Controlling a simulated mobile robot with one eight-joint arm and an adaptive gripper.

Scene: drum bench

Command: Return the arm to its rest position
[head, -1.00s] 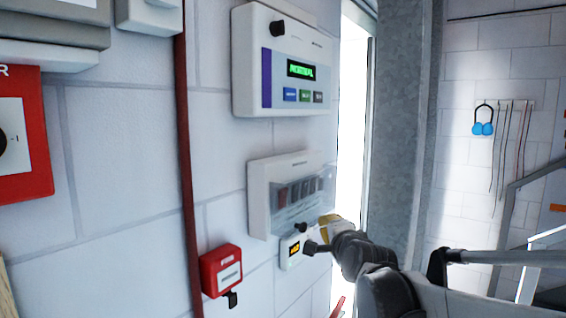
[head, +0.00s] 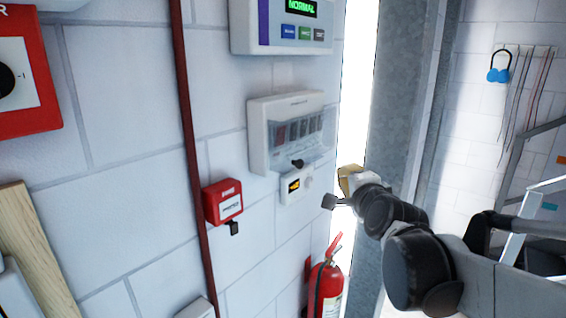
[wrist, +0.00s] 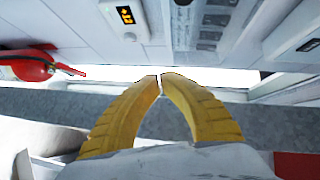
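My arm (head: 400,235) reaches in from the lower right of the head view. My gripper (head: 335,201) is in front of the bright doorway, to the right of the small keypad box and apart from the wall. In the wrist view its two yellow fingers (wrist: 159,78) have their tips almost together, with only a thin gap and nothing between them. The wall panels lie beyond the fingertips in that view.
A panel with a clear cover (head: 290,135), a small display box (head: 296,185), a red call point (head: 223,201) and a green-lit panel (head: 283,25) are on the wall. A fire extinguisher (head: 326,285) stands below. A metal column (head: 400,100) rises behind my arm.

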